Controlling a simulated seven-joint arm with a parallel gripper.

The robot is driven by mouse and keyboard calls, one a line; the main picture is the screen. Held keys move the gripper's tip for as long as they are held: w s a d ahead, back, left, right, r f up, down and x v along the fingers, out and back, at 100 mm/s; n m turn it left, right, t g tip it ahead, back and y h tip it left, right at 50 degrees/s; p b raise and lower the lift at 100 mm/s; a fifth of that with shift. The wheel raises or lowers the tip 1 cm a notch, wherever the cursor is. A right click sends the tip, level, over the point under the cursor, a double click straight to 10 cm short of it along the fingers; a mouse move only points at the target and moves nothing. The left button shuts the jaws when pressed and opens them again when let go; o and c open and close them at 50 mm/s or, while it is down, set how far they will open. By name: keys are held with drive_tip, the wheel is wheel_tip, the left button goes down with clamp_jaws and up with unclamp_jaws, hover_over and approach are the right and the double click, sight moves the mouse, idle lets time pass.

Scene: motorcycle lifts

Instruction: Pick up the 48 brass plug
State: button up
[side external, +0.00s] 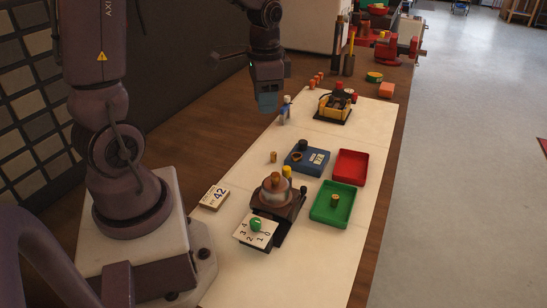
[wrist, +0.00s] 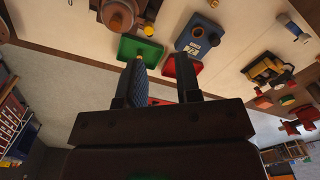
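A small brass plug (side external: 273,156) stands on the pale bench mat, left of a blue block (side external: 300,165) that has a dark hole and a white label. Another brass-coloured plug (side external: 334,200) stands in the green tray (side external: 345,218); it also shows in the wrist view (wrist: 148,30). I cannot read a 48 on either plug. My gripper (side external: 268,101) is above the mat's far left edge, away from both plugs. In the wrist view my gripper (wrist: 161,78) has its two fingers apart, with nothing held between them.
A red tray (side external: 351,167) sits beside the blue block. A domed fixture (side external: 275,195) with a yellow cylinder stands nearer. A plate marked 42 (side external: 214,196) lies left. A yellow-black device (side external: 334,107) stands farther back. The mat between it and the blue block is mostly clear.

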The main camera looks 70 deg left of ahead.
drive_tip(key=w+a+f+m+h, duration=0.1)
drive_tip(key=w+a+f+m, duration=0.2)
drive_tip(key=a+f+m, duration=0.7)
drive_tip(key=m, duration=0.8)
hover_over(273, 153)
drive_tip(key=shift+y, duration=0.3)
drive_tip(key=f, duration=0.8)
drive_tip(key=shift+d+f, duration=0.2)
drive_tip(key=shift+f, duration=0.05)
drive_tip(key=f, duration=0.5)
drive_tip(key=shift+a+f, duration=0.25)
drive_tip(key=shift+f, duration=0.05)
clamp_jaws()
